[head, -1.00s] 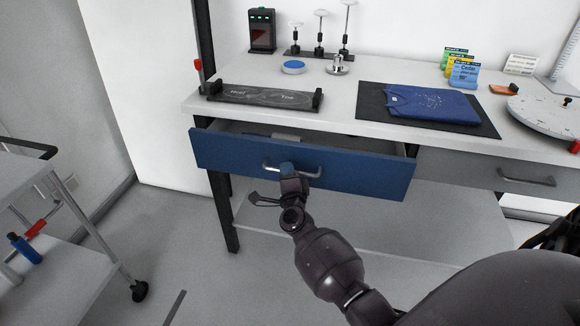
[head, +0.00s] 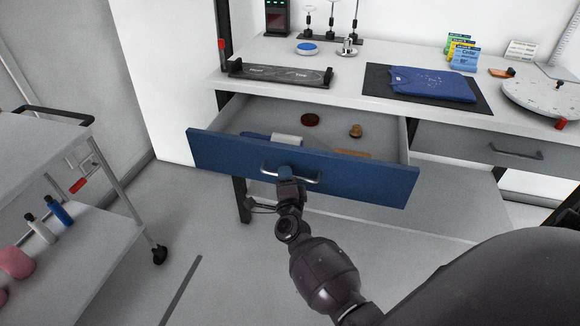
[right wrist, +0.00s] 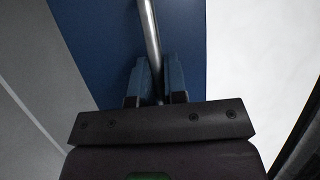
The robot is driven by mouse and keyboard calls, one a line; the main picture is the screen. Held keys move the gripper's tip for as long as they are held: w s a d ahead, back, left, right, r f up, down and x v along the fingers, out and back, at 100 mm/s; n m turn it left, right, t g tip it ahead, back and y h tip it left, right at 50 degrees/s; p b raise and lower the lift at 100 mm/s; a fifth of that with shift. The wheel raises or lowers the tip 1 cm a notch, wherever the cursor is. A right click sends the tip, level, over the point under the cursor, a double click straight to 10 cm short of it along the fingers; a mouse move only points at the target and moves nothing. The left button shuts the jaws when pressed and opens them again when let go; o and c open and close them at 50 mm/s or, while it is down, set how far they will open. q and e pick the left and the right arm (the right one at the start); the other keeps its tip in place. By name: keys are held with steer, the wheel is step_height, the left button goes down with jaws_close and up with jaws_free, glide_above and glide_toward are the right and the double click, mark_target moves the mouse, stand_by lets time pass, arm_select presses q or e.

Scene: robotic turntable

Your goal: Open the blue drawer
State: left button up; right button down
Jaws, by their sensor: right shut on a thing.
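The blue drawer (head: 225,150) stands well pulled out from under the workbench, with its inside showing in the head view. Its metal bar handle (head: 311,180) is on the middle of the front. My right gripper (head: 285,174) is shut on the handle, with the arm coming up from below. In the right wrist view the two blue fingertips (right wrist: 160,82) lie either side of the handle bar (right wrist: 150,35), against the blue drawer front (right wrist: 105,45). My left gripper is not in view.
Inside the drawer lie a white roll-like thing (head: 286,140), a dark red round thing (head: 310,120) and a small brown thing (head: 356,131). A grey drawer (head: 470,146) is shut at the right. A cart (head: 60,140) stands at the left, with open floor between.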

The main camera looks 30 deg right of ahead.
steer(key=s+a+p, duration=0.1)
steer(key=s+a, duration=0.4)
steer(key=a, duration=0.1)
steer(key=shift+s, duration=0.1)
steer(key=c, duration=1.2)
jaws_free()
steer(key=shift+v, duration=5.45)
steer(key=w+a+n+y, duration=0.2)
steer(key=a+n+y, duration=0.2)
steer(key=n+y, duration=0.45)
steer(key=s+d+f+n+g, duration=0.1)
steer(key=s+d+n+g, duration=0.1)
steer(key=s+n, duration=0.3)
steer(key=s+d+f+n+g+p, duration=0.1)
steer(key=s+d+f+n+g, duration=0.1)
steer(key=s+n, duration=0.3)
steer(key=s+d+f+n+g, duration=0.2)
steer(key=s+d+n, duration=0.2)
steer(key=s, duration=0.5)
steer(key=shift+s+d+f+n+g+y, duration=0.1)
steer(key=shift+n+g+y, duration=0.1)
steer(key=shift+n, duration=0.15)
steer(key=shift+s+d+f+n+g+y, duration=0.1)
steer(key=shift+n+g, duration=0.1)
steer(key=shift+n, duration=0.1)
